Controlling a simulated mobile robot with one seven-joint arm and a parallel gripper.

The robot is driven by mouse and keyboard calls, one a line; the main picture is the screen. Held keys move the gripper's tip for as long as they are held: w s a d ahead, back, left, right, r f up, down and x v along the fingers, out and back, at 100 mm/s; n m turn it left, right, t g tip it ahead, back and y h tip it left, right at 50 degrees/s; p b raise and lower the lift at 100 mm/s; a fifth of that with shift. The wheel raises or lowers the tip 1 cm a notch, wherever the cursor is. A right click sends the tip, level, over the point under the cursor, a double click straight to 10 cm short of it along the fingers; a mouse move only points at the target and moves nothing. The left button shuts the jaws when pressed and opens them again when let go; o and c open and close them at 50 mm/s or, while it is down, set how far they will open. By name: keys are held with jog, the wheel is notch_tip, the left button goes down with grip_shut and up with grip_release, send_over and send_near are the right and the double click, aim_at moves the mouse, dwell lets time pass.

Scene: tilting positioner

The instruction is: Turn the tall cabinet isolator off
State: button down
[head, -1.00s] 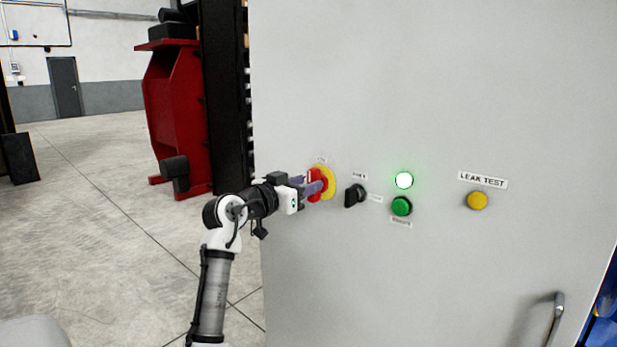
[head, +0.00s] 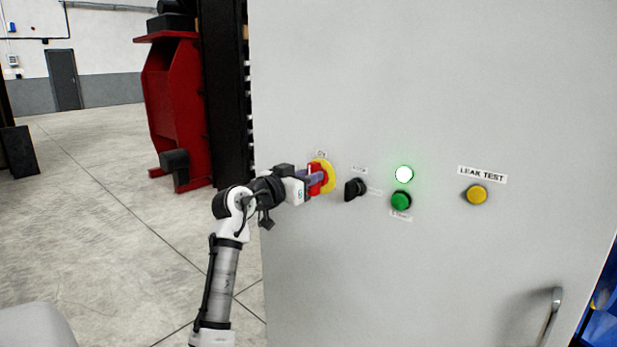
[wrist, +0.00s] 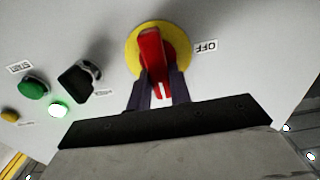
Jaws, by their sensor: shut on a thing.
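The isolator is a red handle (wrist: 151,50) on a round yellow disc (wrist: 133,57), mounted on the grey cabinet door. In the head view, the red handle (head: 315,179) and yellow disc (head: 329,177) are left of the other controls. My gripper (wrist: 160,82) is shut on the red handle, one dark finger on each side of it. In the head view, my gripper (head: 312,181) reaches the handle from the left and partly hides it. A label reading OFF (wrist: 206,47) sits beside the disc in the wrist view.
Right of the isolator are a black selector knob (head: 355,188), a lit white-green lamp (head: 404,174), a green button (head: 401,200) and a yellow button (head: 477,195) under a LEAK TEST label. A door handle (head: 551,315) is lower right. Open floor lies left.

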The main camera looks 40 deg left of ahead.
jog(key=shift+n, duration=0.3)
jog(key=shift+a+f+n+p, duration=0.2)
jog(key=shift+n+p, duration=1.75)
jog(key=shift+n, duration=0.95)
jog(key=shift+a+f+n+p, duration=0.2)
jog(key=shift+n+p, duration=1.7)
jog(key=shift+n, duration=1)
jog(key=shift+a+f+n+p, duration=0.1)
jog(key=shift+a+n+p, duration=0.1)
jog(key=shift+n+p, duration=2.25)
jog(key=shift+n+b, duration=0.45)
jog(key=shift+n, duration=0.1)
jog(key=c, duration=1.3)
grip_release()
jog(key=shift+f, duration=0.1)
jog(key=shift+s, duration=0.1)
